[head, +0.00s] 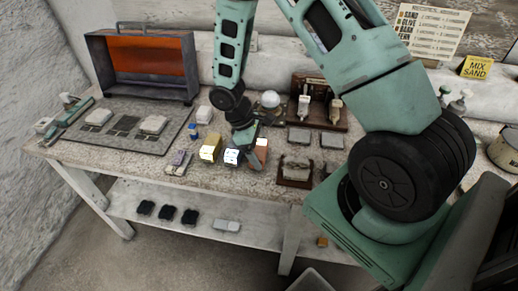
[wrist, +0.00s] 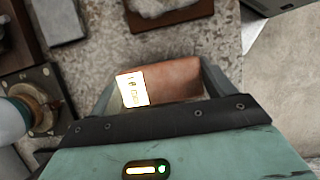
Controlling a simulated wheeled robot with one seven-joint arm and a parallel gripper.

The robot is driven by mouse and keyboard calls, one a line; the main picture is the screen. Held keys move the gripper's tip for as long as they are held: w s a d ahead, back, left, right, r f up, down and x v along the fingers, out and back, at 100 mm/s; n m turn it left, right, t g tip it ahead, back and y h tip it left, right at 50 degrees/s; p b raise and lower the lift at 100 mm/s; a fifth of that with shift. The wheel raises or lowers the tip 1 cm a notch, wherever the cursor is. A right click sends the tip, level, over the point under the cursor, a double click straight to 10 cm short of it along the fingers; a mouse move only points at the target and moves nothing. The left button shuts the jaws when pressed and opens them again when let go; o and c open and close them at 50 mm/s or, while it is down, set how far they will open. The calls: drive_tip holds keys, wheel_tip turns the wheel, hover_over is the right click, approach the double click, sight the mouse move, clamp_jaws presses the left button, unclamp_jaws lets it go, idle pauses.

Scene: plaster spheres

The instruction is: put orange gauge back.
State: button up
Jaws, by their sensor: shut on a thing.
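The orange gauge is a copper-orange block (wrist: 175,82) with a bright white label at its left end in the wrist view. My gripper (wrist: 158,84) is shut on it, one finger at each end. In the head view my gripper (head: 246,150) is low over the front part of the bench, with an orange face (head: 262,145) showing at its right side. Whether the block touches the bench top is unclear. A yellow block (head: 208,150) stands just left of my gripper.
A brown frame (head: 295,182) with a pale piece is right of my gripper. Grey slabs (head: 331,141) and a wooden rack (head: 319,86) are behind it. A white sphere (head: 270,99) on a stand is behind. The bench edge is close in front.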

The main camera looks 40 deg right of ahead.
drive_tip(key=shift+f, duration=0.2)
drive_tip(key=o, duration=0.8)
drive_tip(key=b+v, duration=0.2)
drive_tip(key=v, duration=1)
drive_tip(key=s+a+r+t+y, duration=0.1)
drive_tip(key=s+a+r, duration=0.2)
drive_tip(key=a, duration=0.2)
drive_tip(key=s+a+r+t, duration=0.1)
drive_tip(key=s+a+r, duration=0.2)
drive_tip(key=a, duration=0.3)
drive_tip(key=s+a+r, duration=0.1)
drive_tip(key=s+a, duration=0.2)
drive_tip(key=s, duration=0.2)
drive_tip(key=s+a+r+t+y, duration=0.1)
drive_tip(key=s+a+r, duration=0.1)
drive_tip(key=s, duration=0.3)
drive_tip(key=s+a+r+y, duration=0.1)
drive_tip(key=s+a, duration=0.2)
drive_tip(key=s, duration=0.2)
drive_tip(key=shift+s+a+r+t, duration=0.15)
drive_tip(key=shift+s+a+t, duration=0.1)
drive_tip(key=shift+a+t, duration=0.1)
